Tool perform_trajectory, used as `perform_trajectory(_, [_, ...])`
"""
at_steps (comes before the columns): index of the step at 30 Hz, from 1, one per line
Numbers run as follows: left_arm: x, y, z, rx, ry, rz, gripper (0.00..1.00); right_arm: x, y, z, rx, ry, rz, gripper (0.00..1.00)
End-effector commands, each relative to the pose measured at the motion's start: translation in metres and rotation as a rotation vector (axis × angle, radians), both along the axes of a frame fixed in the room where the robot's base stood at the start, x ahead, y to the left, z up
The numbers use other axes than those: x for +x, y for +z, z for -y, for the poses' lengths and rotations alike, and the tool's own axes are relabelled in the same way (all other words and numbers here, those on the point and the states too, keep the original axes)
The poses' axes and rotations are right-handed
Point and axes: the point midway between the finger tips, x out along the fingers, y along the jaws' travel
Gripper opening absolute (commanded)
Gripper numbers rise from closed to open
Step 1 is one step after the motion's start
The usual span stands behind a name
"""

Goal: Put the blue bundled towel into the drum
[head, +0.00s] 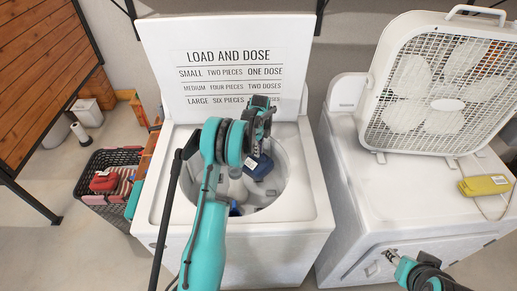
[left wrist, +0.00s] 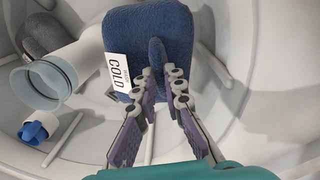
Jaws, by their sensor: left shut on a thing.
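The blue bundled towel (head: 260,167) is a compact dark blue bundle with a white tag, which reads COLD in the left wrist view (left wrist: 150,30). My left gripper (head: 257,155) is shut on its near edge, with the fingertips (left wrist: 166,72) close together against the cloth. The towel is at the drum opening, over the inside of the drum (head: 281,187) of the top-loading washer. I cannot tell whether it touches the drum. The drum's pale wall (left wrist: 275,95) surrounds it in the wrist view. My right gripper (head: 391,256) is low at the right, partly in view; its jaws are unclear.
Inside the drum are a white agitator (left wrist: 80,62), a dark grey bundle (left wrist: 44,36) and a blue-and-white item (left wrist: 38,129). The washer's raised lid (head: 225,35) carries loading text. A box fan (head: 440,85) and yellow box (head: 484,185) sit on the right-hand machine. A black basket (head: 110,160) stands left.

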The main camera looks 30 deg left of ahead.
Motion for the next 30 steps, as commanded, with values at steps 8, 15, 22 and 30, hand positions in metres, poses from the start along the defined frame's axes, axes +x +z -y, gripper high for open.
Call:
perform_trajectory(8, [0.0,-0.039,0.0,0.0,0.0,0.0,0.0,0.0,-0.03,0.0,0.0,0.0,0.0,0.39])
perform_trajectory(15, [0.0,-0.066,0.0,0.0,0.0,0.0,0.0,0.0,-0.05,0.0,0.0,0.0,0.0,0.39])
perform_trajectory(22, [0.0,-0.081,0.0,0.0,0.0,0.0,0.0,0.0,-0.061,0.0,0.0,0.0,0.0,0.39])
perform_trajectory(30, [0.0,-0.084,0.0,0.0,0.0,0.0,0.0,0.0,-0.062,0.0,0.0,0.0,0.0,0.39])
